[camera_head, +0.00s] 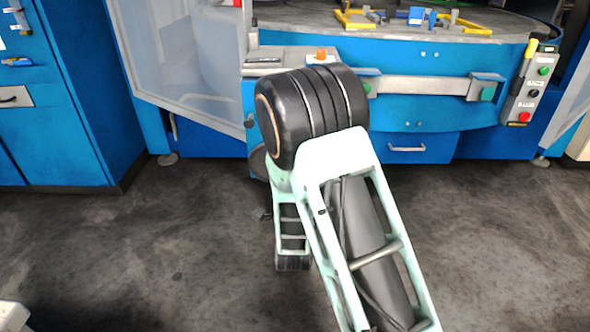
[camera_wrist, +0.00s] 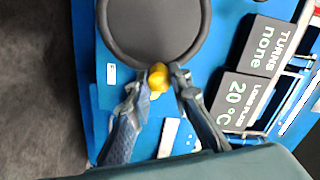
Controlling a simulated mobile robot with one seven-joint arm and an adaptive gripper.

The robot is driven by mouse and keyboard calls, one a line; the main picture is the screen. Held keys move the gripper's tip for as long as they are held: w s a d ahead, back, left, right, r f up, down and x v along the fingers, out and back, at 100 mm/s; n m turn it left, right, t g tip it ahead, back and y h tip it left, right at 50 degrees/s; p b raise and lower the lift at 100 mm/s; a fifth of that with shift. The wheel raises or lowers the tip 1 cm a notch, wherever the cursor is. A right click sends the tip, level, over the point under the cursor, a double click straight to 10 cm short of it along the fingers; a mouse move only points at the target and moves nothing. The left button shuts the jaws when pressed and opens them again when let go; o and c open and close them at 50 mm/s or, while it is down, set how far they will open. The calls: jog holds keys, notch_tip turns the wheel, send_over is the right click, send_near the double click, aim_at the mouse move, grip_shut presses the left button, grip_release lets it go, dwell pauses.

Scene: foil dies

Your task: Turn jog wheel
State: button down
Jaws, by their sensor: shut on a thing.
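The jog wheel (camera_wrist: 152,28) is a dark grey disc with a black rim, at the top of the wrist view. Its yellow knob (camera_wrist: 158,76) sits at the wheel's lower edge. My gripper (camera_wrist: 160,82) has one finger on each side of the knob and is shut on it. In the head view a dark edge of the wheel (camera_head: 258,162) shows left of my arm, low on the blue machine front. My arm hides the rest of the wheel and most of the gripper there.
Two dark display plates (camera_wrist: 246,95) beside the wheel read "TURNS none" and "20 °C". The blue machine (camera_head: 425,110) has a front handle bar and a round table above. A button box (camera_head: 530,88) hangs at right. The grey floor in front is clear.

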jog(key=c, duration=1.8)
grip_release()
jog(key=shift+a, duration=0.1)
jog(key=shift+o, duration=0.2)
jog(key=shift+s, duration=0.1)
jog(key=s, duration=0.7)
jog(key=shift+s, duration=0.2)
jog(key=shift+a, duration=0.1)
